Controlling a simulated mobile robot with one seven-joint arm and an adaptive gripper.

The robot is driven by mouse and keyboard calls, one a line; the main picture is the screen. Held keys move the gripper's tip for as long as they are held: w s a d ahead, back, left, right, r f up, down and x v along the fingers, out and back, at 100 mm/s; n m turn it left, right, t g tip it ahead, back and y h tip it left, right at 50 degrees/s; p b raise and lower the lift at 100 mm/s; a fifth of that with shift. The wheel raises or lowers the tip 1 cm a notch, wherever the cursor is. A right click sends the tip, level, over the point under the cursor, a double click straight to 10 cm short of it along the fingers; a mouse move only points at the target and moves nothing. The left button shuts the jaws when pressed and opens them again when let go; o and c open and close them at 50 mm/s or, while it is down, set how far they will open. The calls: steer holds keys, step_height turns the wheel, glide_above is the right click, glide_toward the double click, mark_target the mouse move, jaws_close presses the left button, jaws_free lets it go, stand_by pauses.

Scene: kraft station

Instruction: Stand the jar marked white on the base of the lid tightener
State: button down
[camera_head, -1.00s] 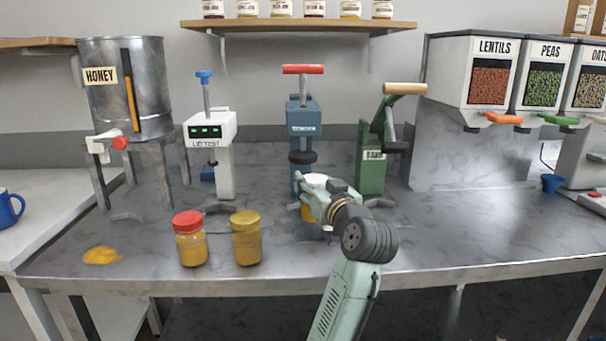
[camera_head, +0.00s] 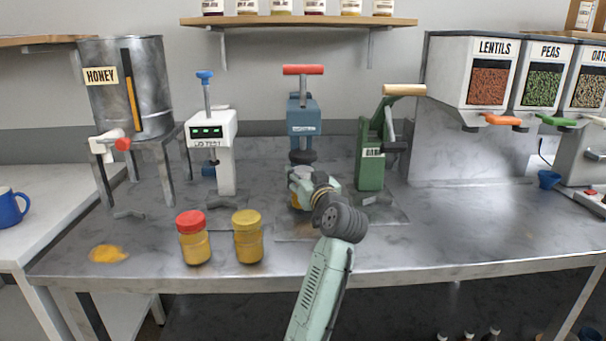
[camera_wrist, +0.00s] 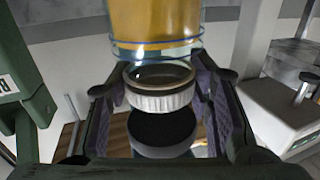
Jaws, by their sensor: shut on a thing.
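The jar marked white has a ribbed white lid (camera_wrist: 160,98) and a yellow-filled glass body (camera_wrist: 155,22). In the wrist view the scene appears upside down, with the lid below the body. My gripper (camera_wrist: 165,88) is shut on the jar near its lid, one finger on each side. In the head view my gripper (camera_head: 306,184) hides most of the jar. The lid tightener (camera_head: 304,117) is the blue press in the middle, with a red handle. Its dark round pad (camera_wrist: 163,130) shows close to the lid. The tightener's base is hidden, so I cannot tell whether the jar touches it.
The lid tester (camera_head: 212,135) stands left of the tightener and a green press (camera_head: 371,160) right. A red-lidded jar (camera_head: 194,238) and a yellow-lidded jar (camera_head: 247,238) stand at front left, near a honey spill (camera_head: 108,253). The counter at right (camera_head: 460,225) is clear.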

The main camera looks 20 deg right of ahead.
steer(key=shift+f+b, duration=0.45)
steer(key=shift+f, duration=0.15)
steer(key=c, duration=0.8)
jaws_free()
